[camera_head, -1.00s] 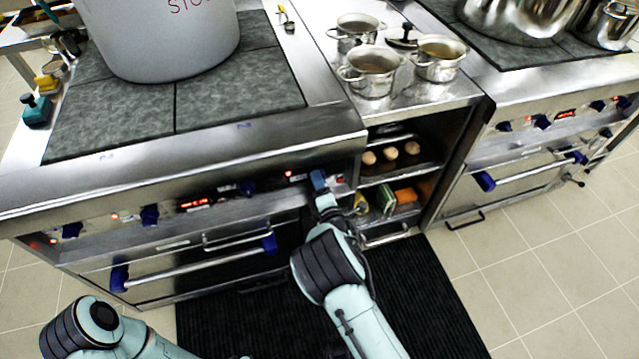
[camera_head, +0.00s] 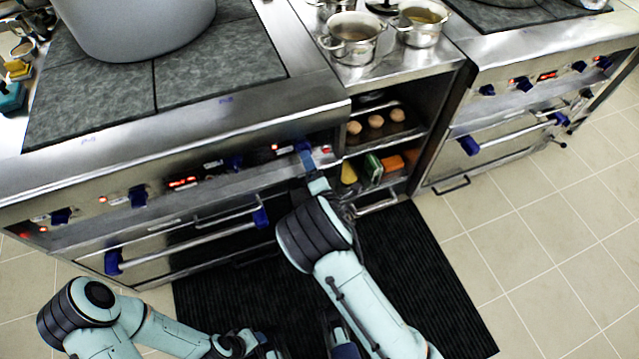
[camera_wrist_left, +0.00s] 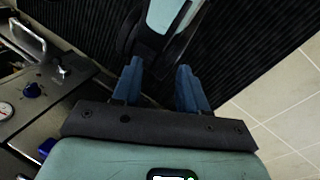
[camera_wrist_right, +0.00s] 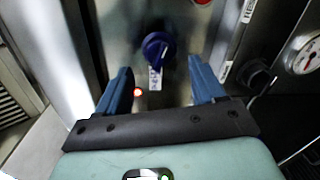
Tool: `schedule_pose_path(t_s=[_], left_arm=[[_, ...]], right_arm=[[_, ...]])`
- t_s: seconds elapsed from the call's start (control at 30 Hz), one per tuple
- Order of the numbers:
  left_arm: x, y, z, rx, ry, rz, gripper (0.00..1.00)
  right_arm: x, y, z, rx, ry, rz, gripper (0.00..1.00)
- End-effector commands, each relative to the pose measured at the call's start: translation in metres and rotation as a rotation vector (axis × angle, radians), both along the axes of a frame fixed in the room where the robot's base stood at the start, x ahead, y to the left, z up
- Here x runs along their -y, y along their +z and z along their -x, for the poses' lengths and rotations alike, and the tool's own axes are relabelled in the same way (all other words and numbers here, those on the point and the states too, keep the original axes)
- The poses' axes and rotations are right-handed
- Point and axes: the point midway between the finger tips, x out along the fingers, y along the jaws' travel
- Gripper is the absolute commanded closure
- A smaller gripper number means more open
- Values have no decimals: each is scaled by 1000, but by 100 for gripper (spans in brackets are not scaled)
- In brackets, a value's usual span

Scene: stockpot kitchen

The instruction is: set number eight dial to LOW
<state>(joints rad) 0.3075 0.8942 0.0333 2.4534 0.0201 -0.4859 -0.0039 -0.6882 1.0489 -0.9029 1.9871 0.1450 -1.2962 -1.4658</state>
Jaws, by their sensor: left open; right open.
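In the right wrist view a blue dial (camera_wrist_right: 158,47) sits on the steel front panel, with a small label (camera_wrist_right: 155,79) beside it and a lit red lamp (camera_wrist_right: 137,92). The numbers and setting words are too small to read. My right gripper (camera_wrist_right: 160,80) is open, its blue fingers on either side of the dial's line, apart from it. My left gripper (camera_wrist_left: 158,75) is open and empty over the black mat, low in the head view.
Other blue dials (camera_head: 138,196) line the left stove's panel, above an oven handle (camera_head: 190,246). A shelf unit (camera_head: 440,125) stands right of my right gripper, then a second stove (camera_head: 540,95). A large pot (camera_head: 135,25) stands on the left stove. The tiled floor is clear.

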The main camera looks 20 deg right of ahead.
Motion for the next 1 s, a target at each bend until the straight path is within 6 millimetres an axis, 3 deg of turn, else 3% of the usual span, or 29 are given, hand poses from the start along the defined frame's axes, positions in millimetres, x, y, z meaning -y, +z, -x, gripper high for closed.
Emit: schedule_pose_path(t_s=[0.2,0.4,0.6,1.0], left_arm=[[5,10,11,-29,-12,14,57],[7,13,16,-44,-18,20,57],[8,14,18,-47,-20,22,57],[8,14,17,-46,-20,21,57]], right_arm=[[0,4,51,-5,0,1,32],[0,5,80,-3,0,0,32],[0,6,89,-1,1,0,32],[1,6,89,-1,1,0,32]])
